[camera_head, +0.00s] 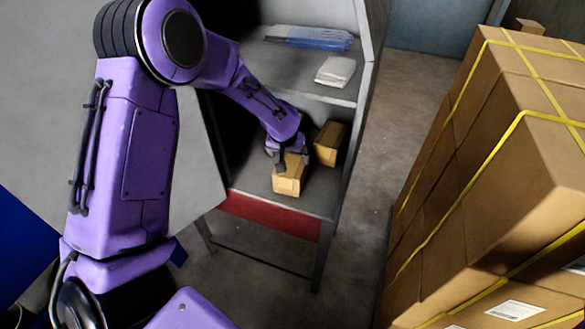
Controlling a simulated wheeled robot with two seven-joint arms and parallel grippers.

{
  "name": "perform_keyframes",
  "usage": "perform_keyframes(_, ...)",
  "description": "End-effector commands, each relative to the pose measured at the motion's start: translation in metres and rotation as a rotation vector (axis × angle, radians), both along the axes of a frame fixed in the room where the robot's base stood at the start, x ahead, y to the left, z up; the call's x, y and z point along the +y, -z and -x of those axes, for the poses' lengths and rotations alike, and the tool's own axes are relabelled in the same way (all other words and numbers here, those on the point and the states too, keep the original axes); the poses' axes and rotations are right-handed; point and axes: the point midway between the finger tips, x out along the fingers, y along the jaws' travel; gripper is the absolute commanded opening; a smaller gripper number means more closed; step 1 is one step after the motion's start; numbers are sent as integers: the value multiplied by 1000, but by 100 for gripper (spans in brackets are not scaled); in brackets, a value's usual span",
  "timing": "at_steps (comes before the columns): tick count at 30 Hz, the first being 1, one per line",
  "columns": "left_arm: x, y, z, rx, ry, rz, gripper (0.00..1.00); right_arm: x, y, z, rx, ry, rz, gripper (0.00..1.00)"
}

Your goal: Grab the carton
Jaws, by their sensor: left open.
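A small brown carton (288,181) stands near the front edge of the lower shelf in the grey rack. A second small carton (329,143) stands behind it to the right on the same shelf. My left gripper (287,164) reaches into the rack from the left and is open at the top of the front carton. Its fingers partly cover that carton's top; I cannot tell whether they touch it. My right gripper is not in view.
The rack's upper shelf (318,92) above the cartons holds blue-and-white flat packs (307,38) and a white stack (335,71). Large strapped boxes (500,170) fill the right side. Bare floor (385,145) lies between them and the rack.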

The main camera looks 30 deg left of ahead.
Motion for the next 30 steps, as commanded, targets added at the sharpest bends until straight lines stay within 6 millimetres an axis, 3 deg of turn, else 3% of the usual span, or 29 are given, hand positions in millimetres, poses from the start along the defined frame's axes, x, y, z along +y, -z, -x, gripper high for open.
perform_keyframes(10,8,44,-23,-1,0,-1,100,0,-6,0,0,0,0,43)
perform_keyframes(30,8,50,-24,-2,1,-1,100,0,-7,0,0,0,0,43)
